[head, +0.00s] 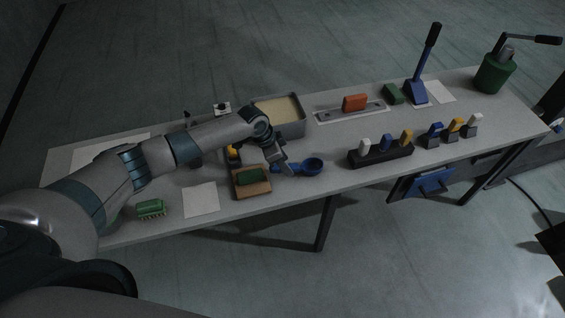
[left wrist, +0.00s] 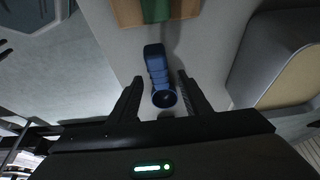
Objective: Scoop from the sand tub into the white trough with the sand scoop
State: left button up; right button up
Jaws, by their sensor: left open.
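The blue sand scoop (head: 313,164) lies on the table near its front edge, its round bowl to the right. My left gripper (head: 284,170) is over its handle end. In the left wrist view the blue handle (left wrist: 157,66) shows between the two spread fingers of the gripper (left wrist: 160,79), with a gap on each side. The grey sand tub (head: 291,130), filled with pale sand (head: 277,109), stands just behind the gripper; its corner shows at the right of the left wrist view (left wrist: 247,85). I cannot make out the white trough; my arm covers part of the table.
A wooden block with a green top (head: 251,188) lies left of the scoop. A green brush (head: 150,208) and a white sheet (head: 201,199) are further left. A black rack (head: 381,156) with coloured handles stands to the right. An orange block (head: 355,102) is behind it.

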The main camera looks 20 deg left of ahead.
pick_arm(q)
jog(key=shift+b+x, duration=0.9)
jog(key=shift+x, duration=0.4)
grip_shut()
jog(key=shift+r, duration=0.15)
jog(key=shift+r+p, duration=3)
jog(key=shift+r, duration=0.4)
